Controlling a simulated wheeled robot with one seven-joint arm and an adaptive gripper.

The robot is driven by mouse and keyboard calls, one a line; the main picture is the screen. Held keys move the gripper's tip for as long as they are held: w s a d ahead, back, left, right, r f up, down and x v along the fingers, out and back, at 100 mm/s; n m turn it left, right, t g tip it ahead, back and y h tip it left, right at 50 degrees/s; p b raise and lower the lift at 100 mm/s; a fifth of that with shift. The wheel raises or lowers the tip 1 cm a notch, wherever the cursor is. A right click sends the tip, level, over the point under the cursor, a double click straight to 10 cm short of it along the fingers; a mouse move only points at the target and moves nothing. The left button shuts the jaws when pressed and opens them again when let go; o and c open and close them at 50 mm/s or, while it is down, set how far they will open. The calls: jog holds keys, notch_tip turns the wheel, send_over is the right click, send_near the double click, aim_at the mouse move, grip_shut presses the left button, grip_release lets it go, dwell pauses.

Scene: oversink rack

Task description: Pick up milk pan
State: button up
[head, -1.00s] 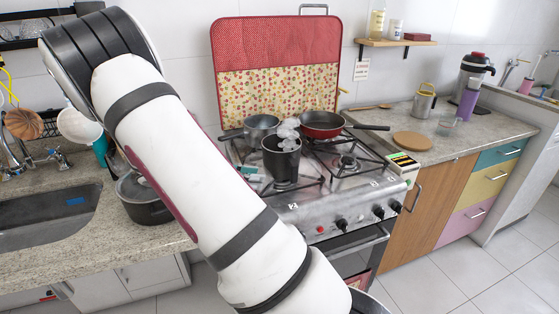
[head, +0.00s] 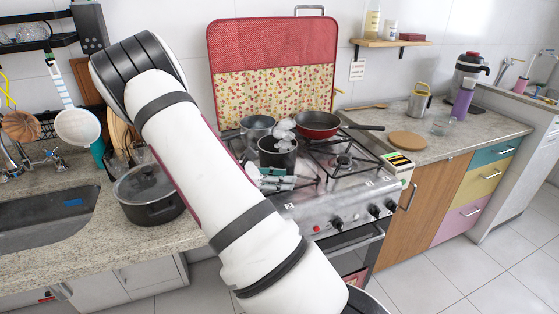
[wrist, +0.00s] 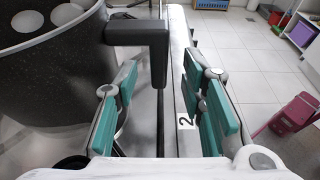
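The milk pan (head: 277,155) is a dark pot on the front left burner of the stove, with white rounded lumps showing at its top. In the wrist view its speckled dark wall (wrist: 50,85) fills the left side, and its black handle (wrist: 138,32) juts toward my gripper. My gripper (wrist: 162,90) is open, with teal pads on both sides; it also shows in the head view (head: 276,183), low in front of the pan. The handle's end is by the fingertips, nearer the left finger. I cannot tell whether they touch. My gripper hides the pan's lower part.
The stove (head: 335,205) also bears a grey saucepan (head: 256,127) behind and a red frying pan (head: 317,124) at the back right. A lidded black pot (head: 148,196) stands on the left counter. The front right burner (head: 344,162) is clear.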

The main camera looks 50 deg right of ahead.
jog(key=x, duration=0.2)
jog(key=shift+s+d+f, duration=0.1)
jog(key=shift+d, duration=0.2)
grip_shut()
